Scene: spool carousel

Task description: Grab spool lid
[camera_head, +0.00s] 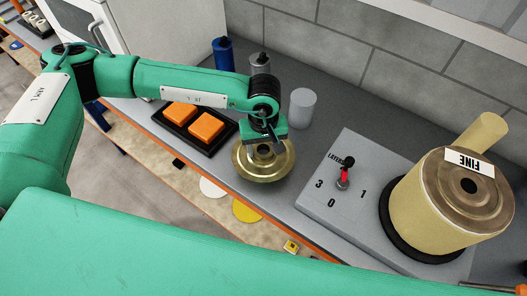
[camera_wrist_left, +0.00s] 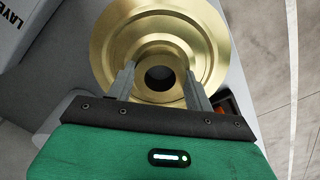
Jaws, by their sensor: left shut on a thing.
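The spool lid (camera_head: 246,168) is a round brass disc with a raised hub and a dark hole in its middle. It is under my left gripper (camera_head: 265,142) in the head view, over the grey bench by the orange blocks. In the left wrist view the lid (camera_wrist_left: 112,48) fills the top middle. The two grey fingers of my left gripper (camera_wrist_left: 158,88) are shut on the lid's hub, one on each side of the hole. I cannot tell whether the lid touches the bench. My right gripper is not in view.
A grey panel (camera_head: 320,212) with a red-handled switch is to the right. Beside it stands a large tan spool drum (camera_head: 425,205) labelled FINE. A dark tray (camera_head: 222,140) with two orange blocks (camera_head: 181,116), a blue bottle (camera_head: 223,55) and a grey cylinder (camera_head: 301,108) are near the lid.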

